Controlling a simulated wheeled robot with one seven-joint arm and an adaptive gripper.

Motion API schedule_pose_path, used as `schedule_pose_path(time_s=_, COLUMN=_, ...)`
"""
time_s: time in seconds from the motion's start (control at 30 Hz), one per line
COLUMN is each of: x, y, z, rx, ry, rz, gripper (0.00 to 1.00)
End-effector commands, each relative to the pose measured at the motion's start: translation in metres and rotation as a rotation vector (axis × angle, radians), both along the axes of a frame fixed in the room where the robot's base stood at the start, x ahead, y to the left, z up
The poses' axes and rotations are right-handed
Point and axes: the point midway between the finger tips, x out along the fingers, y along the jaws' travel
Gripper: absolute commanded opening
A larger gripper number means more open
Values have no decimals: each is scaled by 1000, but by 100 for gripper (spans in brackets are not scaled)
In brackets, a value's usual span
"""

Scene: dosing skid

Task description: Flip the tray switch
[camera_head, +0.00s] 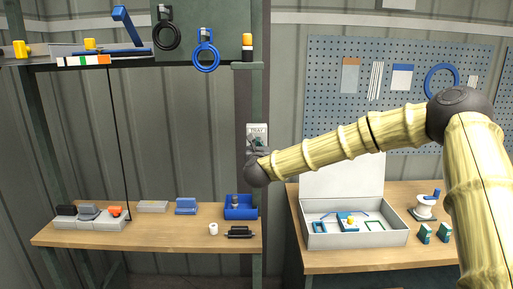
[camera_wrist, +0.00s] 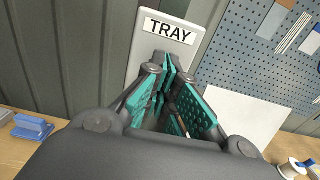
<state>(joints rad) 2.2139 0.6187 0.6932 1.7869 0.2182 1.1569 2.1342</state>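The tray switch is a pale wall plate labelled TRAY (camera_head: 257,132), mounted on the dark upright post behind the benches. In the wrist view its plate (camera_wrist: 165,40) is straight ahead, with the label readable at the top. My gripper (camera_head: 255,151) is at the lower part of the plate in the head view. In the wrist view my gripper (camera_wrist: 168,66) has its teal-padded fingers drawn together, with the tips over the lower plate. The fingers hide the switch lever there, so its position and any contact with it cannot be told.
A blue bin (camera_head: 241,210) stands on the left bench below the switch. An open white case (camera_head: 355,237) sits on the right bench under the pegboard (camera_head: 420,85). A shelf with hanging rings (camera_head: 206,56) is at upper left.

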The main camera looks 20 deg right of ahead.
Motion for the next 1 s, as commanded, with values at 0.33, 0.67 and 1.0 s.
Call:
schedule_pose_path(time_s=0.33, x=5, y=-2, z=-1, rx=0, ry=0, rz=-1, gripper=0)
schedule_pose_path(time_s=0.67, x=5, y=-2, z=-2, rx=0, ry=0, rz=0, gripper=0)
schedule_pose_path(time_s=1.0, x=-19, y=6, z=-2, rx=1, ry=0, rz=0, gripper=0)
